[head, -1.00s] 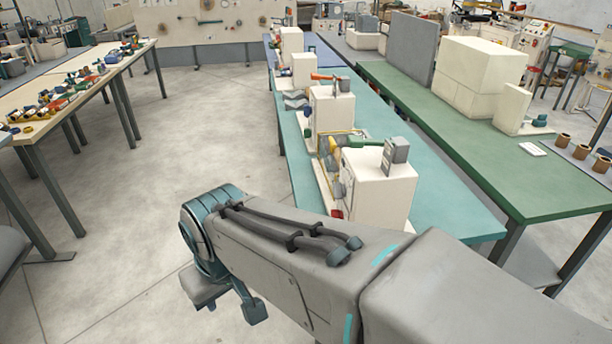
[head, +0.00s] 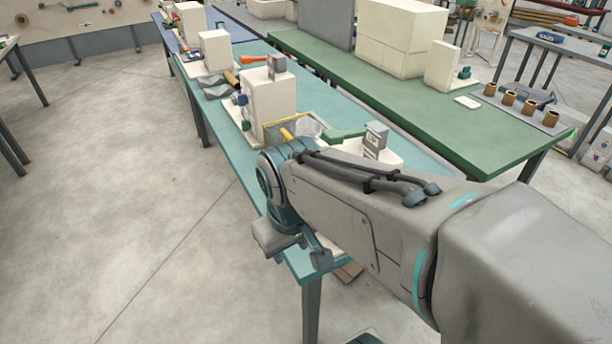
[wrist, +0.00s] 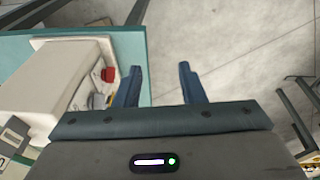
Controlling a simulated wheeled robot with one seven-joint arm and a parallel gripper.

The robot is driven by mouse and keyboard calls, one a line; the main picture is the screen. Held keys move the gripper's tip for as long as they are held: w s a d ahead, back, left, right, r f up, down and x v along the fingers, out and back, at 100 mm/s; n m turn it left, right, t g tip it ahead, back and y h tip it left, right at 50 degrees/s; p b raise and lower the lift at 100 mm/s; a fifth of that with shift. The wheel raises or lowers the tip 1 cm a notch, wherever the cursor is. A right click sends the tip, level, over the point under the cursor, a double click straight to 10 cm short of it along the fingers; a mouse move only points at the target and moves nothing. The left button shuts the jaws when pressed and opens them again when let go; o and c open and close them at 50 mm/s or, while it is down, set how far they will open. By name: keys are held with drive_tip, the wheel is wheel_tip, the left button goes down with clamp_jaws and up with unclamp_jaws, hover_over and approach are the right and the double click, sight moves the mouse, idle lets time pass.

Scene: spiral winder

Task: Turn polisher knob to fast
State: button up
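My gripper (wrist: 159,80) shows in the wrist view with its two dark blue fingers apart and nothing between them. A cream box-shaped machine (wrist: 50,82) lies left of the fingers in that view. Its front carries a red part (wrist: 108,73) and small grey and yellow parts, partly behind the left finger. In the head view, the nearest machine (head: 398,150) is mostly hidden by my arm; a grey block (head: 376,138) on its top shows. I cannot read any knob setting, nor tell for sure which machine is the polisher.
The teal bench (head: 225,84) holds more cream machines, including one (head: 268,100) just beyond my arm. A green bench (head: 440,130) with large cream boxes stands behind. Open concrete floor (head: 130,200) lies left of the teal bench.

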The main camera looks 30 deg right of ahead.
drive_tip(key=w+d+f+n+g+h+b, duration=0.45)
drive_tip(key=w+f+n+h, duration=0.3)
drive_tip(key=n, duration=0.45)
drive_tip(key=w+a+f+n+t+h+b, duration=0.3)
drive_tip(key=w+a+n+h, duration=0.3)
drive_tip(key=w+n+h, duration=0.6)
drive_tip(key=d+n+y+p, duration=0.1)
drive_tip(key=d+y, duration=0.1)
drive_tip(key=d, duration=1.2)
drive_tip(key=shift+s+f, duration=0.2)
drive_tip(key=shift+d, duration=0.1)
clamp_jaws()
